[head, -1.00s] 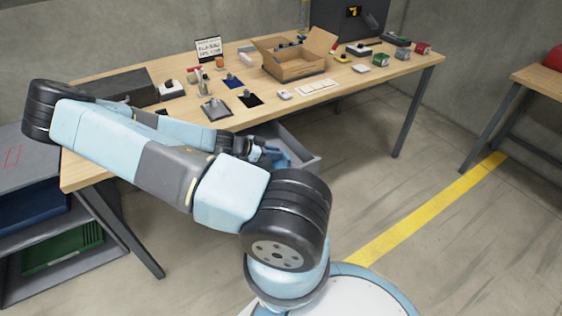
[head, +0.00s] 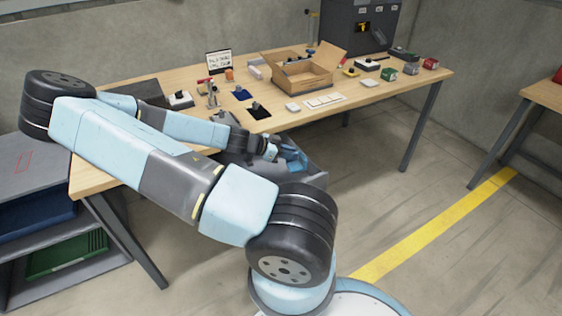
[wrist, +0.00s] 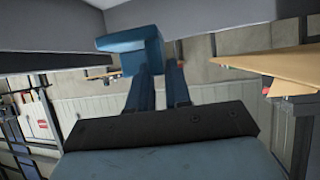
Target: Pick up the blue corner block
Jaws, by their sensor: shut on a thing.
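My gripper (head: 282,152) is at the front edge of the workbench, above a grey bin or open drawer (head: 316,179). The blue corner block (wrist: 128,48) shows in the wrist view at the ends of my two blue fingers, and my gripper also shows there (wrist: 160,68). The gripper is shut on the block, which sits mostly to the left of the fingers. In the head view the block cannot be told apart clearly from the blue fingers. My arm hides part of the bin.
The wooden workbench (head: 390,88) holds an open cardboard box (head: 302,75), dark blue and black squares, a sign (head: 219,62) and several small parts. A shelf with blue and green crates (head: 66,255) stands at the left.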

